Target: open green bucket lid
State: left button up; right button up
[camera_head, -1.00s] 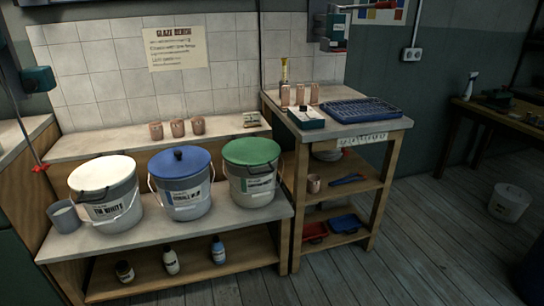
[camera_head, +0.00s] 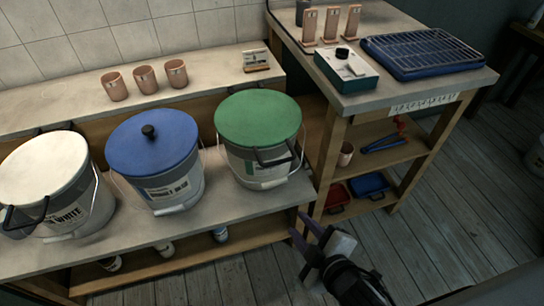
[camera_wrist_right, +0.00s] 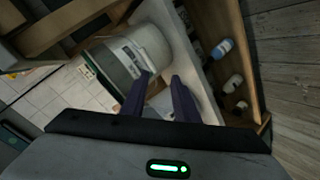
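The green lid (camera_head: 258,118) sits flat on a grey-white bucket (camera_head: 243,165) at the right end of the bench. My right gripper (camera_head: 302,228) is below and to the right of that bucket, in front of the bench, apart from the lid. In the right wrist view its two purple fingers (camera_wrist_right: 160,95) stand apart with nothing between them. A labelled bucket (camera_wrist_right: 148,50) lies beyond the fingertips there, seen tilted. My left gripper is not in view.
A blue-lidded bucket (camera_head: 153,145) and a white-lidded bucket (camera_head: 45,170) stand to the left. The wooden shelf unit (camera_head: 375,100) stands close on the right, with a blue rack (camera_head: 420,52) on top. Bottles (camera_wrist_right: 222,47) stand on the lower shelf. Open floor (camera_head: 420,225) lies at the right.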

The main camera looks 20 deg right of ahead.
aim_at(280, 160)
jog(key=w+r+n+t+b, duration=0.1)
jog(key=w+r+n+t, duration=0.2)
jog(key=w+r+n, duration=0.5)
jog(key=shift+m+h, duration=0.3)
jog(key=x, duration=0.8)
jog(key=shift+w+a+r, duration=0.1)
jog(key=shift+a+r, duration=0.1)
grip_shut()
